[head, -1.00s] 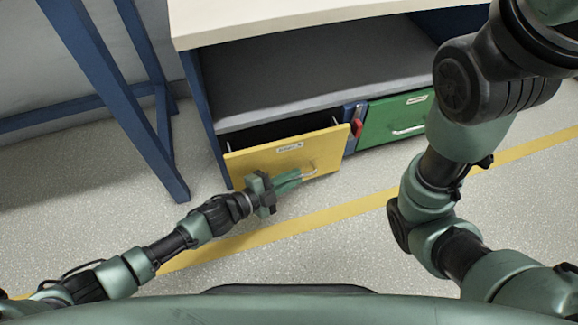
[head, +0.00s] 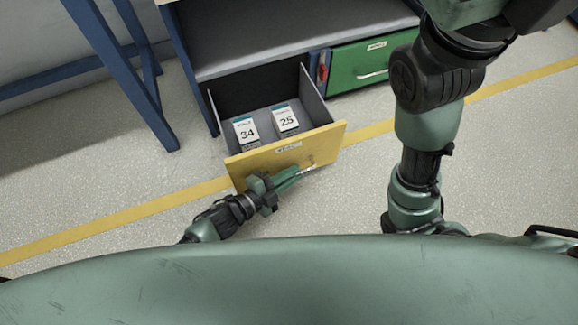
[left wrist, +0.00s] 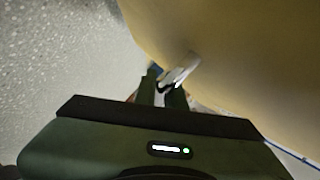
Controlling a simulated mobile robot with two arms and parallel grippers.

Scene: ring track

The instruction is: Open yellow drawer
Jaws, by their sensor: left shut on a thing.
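The yellow drawer (head: 250,164) is pulled well out of the cabinet in the head view. Inside it two white boxes show, one marked 34 (head: 246,131) and one marked 25 (head: 286,119). My left gripper (head: 299,173) is at the drawer front, shut on the drawer's handle. The handle (left wrist: 182,72) shows pale in the left wrist view, between the green fingers (left wrist: 160,93), with the yellow front (left wrist: 250,70) beside it. My right arm hangs at the right of the head view; its gripper is not in the picture.
A green drawer (head: 350,68) is shut to the right, with a small red item (head: 323,72) beside it. A blue frame leg (head: 125,80) stands at the left. A yellow line (head: 130,213) crosses the otherwise clear floor.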

